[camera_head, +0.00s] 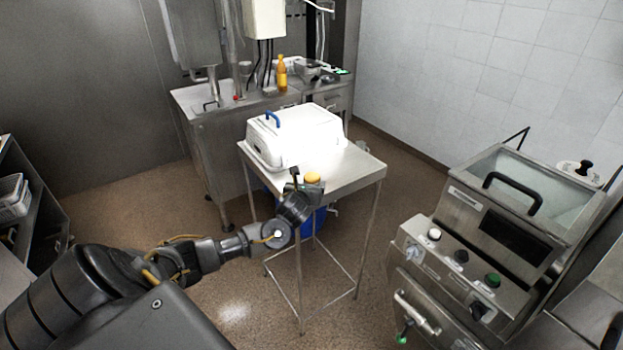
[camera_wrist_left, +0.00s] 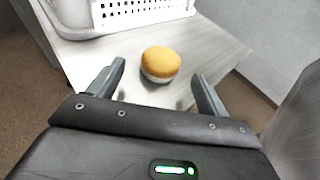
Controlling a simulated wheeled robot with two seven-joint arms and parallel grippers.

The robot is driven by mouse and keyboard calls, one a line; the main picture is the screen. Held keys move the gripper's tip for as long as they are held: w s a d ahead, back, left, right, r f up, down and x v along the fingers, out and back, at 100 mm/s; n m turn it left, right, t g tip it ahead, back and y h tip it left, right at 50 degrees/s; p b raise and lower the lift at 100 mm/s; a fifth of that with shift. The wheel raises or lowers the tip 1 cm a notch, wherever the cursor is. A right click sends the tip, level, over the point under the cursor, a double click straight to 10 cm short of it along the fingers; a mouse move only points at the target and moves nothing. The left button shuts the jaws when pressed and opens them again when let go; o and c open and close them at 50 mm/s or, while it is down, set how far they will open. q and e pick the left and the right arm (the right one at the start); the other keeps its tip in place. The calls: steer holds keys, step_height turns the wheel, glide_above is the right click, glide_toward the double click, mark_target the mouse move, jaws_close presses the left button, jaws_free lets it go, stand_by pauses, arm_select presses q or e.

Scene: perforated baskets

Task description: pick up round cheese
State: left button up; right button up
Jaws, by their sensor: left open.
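The round cheese (camera_wrist_left: 160,64) has an orange-yellow top and a paler side. It rests on the steel table (camera_head: 352,172), near its front edge. In the head view the cheese (camera_head: 312,178) shows just beyond my left gripper (camera_head: 298,184). In the left wrist view my left gripper (camera_wrist_left: 160,88) is open, with one finger on each side and the cheese a little ahead of the fingertips, between their lines. Nothing is held between the fingers. My right gripper is not in view.
A white perforated basket (camera_wrist_left: 130,14) stands on the table just behind the cheese; in the head view it is the white box (camera_head: 300,135) with a blue handle. The table's right part is bare. A steel machine (camera_head: 480,240) stands at the right. A counter with an orange bottle (camera_head: 282,74) is behind.

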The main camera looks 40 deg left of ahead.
mark_target(311, 178)
arm_select(q)
steer(key=p+x, duration=0.1)
steer(key=x, duration=0.2)
steer(key=shift+w+r, duration=0.1)
steer(key=shift+w, duration=0.2)
steer(key=shift+w+a, duration=0.3)
steer(key=shift+w, duration=0.05)
steer(key=shift+s, duration=0.1)
steer(key=shift+c, duration=0.5)
steer(key=c, duration=1.1)
steer(key=shift+p, duration=0.3)
